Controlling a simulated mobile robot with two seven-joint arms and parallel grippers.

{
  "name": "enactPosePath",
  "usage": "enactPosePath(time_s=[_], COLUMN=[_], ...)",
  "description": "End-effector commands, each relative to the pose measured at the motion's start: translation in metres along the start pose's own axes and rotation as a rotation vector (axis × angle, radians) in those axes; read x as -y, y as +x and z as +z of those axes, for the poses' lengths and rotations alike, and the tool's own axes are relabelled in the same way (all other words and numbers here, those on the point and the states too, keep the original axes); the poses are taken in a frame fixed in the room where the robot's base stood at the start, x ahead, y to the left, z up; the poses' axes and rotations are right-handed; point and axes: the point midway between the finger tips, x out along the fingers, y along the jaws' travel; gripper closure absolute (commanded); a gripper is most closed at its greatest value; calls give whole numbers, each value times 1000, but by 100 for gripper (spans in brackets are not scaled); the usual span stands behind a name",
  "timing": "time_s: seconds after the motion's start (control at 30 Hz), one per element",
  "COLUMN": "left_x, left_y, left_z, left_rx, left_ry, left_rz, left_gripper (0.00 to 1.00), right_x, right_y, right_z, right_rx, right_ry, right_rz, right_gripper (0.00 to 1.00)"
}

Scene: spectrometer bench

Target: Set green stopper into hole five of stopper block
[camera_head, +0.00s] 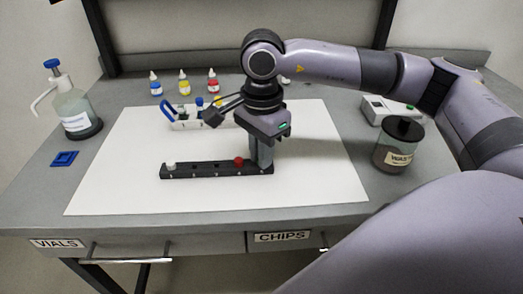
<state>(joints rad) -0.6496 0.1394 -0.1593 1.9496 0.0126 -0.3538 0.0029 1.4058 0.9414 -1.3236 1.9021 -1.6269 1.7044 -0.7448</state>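The black stopper block (205,171) lies on the white mat. A white stopper (171,166) sits at its left end, and a red stopper (239,161) sits right of its middle. Between them are uncovered holes. My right gripper (262,168) points straight down at the block's right end, over the last hole position, with its fingers at block height. The fingers cover that spot, and I see no green stopper; whether one is between them I cannot tell. My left gripper is not in view.
Behind my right gripper stands a white rack (182,125) with a blue handle and vials. Dropper bottles (184,86) stand at the back. A waste jar (396,150) is at right, a pump bottle (72,108) at left. The white mat (120,190) is clear around the block.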

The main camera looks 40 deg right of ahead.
Motion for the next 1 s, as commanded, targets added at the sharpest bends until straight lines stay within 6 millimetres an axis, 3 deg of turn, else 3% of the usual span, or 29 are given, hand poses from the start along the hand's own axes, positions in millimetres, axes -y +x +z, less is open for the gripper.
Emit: enactPosePath(time_s=[0.03, 0.1, 0.37, 0.8, 1.0], left_x=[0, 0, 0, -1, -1], left_y=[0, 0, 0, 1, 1], left_z=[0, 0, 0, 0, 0], left_rx=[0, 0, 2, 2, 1], left_ry=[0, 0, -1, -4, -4], left_rz=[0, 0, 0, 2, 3], left_gripper=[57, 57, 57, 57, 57], right_x=[0, 0, 0, 1, 0], right_y=[1, 1, 1, -62, -72], right_z=[0, 0, 0, 0, 0], right_rx=[0, 0, 0, 1, 1], right_ry=[0, 0, 0, 0, 0], right_rz=[1, 2, 3, -2, -1], right_gripper=[74, 57, 57, 57, 57])
